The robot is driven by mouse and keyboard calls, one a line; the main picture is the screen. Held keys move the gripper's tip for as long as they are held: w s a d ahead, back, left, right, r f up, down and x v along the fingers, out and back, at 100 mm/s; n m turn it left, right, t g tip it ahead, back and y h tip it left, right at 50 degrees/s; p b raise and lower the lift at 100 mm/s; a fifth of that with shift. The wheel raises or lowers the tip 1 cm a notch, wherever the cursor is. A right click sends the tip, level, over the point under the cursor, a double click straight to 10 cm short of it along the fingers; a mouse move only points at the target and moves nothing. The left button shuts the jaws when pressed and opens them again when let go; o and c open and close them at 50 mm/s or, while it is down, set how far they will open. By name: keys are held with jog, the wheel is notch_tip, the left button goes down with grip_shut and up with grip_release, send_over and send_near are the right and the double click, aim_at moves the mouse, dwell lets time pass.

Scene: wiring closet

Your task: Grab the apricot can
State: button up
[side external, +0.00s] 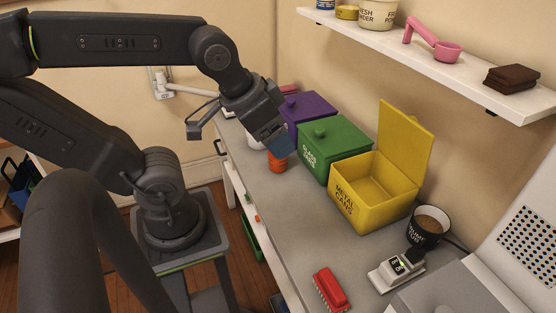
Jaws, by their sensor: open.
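The orange can, which looks like the apricot can (277,164), stands on the grey counter (285,210) in front of the green bin. My gripper is open.
Purple (308,110), green (335,147) and yellow (372,194) bins line the wall; the yellow METAL CANS bin is open and looks empty. A shelf (440,62) overhangs.

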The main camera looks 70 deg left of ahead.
jog(key=o, duration=0.4)
jog(key=shift+c, duration=0.2)
